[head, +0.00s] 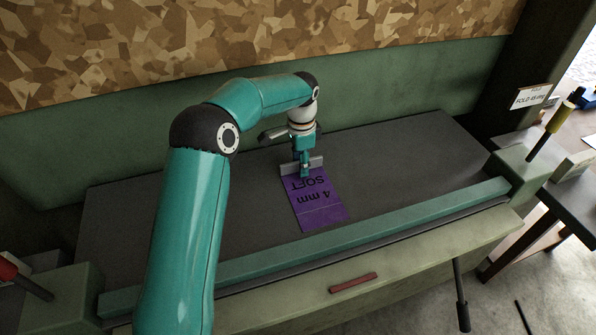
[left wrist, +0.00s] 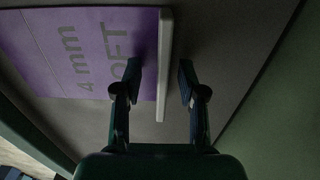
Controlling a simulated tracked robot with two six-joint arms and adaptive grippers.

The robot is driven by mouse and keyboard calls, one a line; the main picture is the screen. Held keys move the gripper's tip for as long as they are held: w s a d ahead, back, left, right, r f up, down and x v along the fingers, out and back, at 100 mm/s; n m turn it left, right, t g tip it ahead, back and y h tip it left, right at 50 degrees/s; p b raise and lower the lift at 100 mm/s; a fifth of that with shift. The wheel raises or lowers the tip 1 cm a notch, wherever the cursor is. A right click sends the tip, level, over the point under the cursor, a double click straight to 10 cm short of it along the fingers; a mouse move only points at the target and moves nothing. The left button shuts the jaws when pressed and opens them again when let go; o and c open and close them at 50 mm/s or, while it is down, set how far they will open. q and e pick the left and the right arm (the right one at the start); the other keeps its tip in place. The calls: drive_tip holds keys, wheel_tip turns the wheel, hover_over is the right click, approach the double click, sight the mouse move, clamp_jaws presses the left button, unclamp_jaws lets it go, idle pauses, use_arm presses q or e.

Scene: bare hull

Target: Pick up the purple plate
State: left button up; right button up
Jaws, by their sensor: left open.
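The purple plate (head: 320,208) lies on the dark bed of the machine, with "4 mm SOFT" printed on it. A narrow grey raised strip (head: 290,168) runs along its far edge. My left gripper (head: 304,172) is at that far edge, pointing down. In the left wrist view the plate (left wrist: 75,45) fills the upper left, and its upright grey strip (left wrist: 164,60) runs between the two fingers of my open left gripper (left wrist: 160,80). I cannot tell whether either finger touches the strip. My right gripper is not in view.
The dark bed (head: 400,165) is bare around the plate. A teal bar (head: 370,232) crosses its front, and a green wall (head: 400,85) stands behind. A red bar (head: 353,283) lies on the front ledge. A white sign (head: 531,96) hangs at the right.

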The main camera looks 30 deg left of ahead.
use_arm(q)
clamp_jaws()
drive_tip(key=shift+r, duration=0.15)
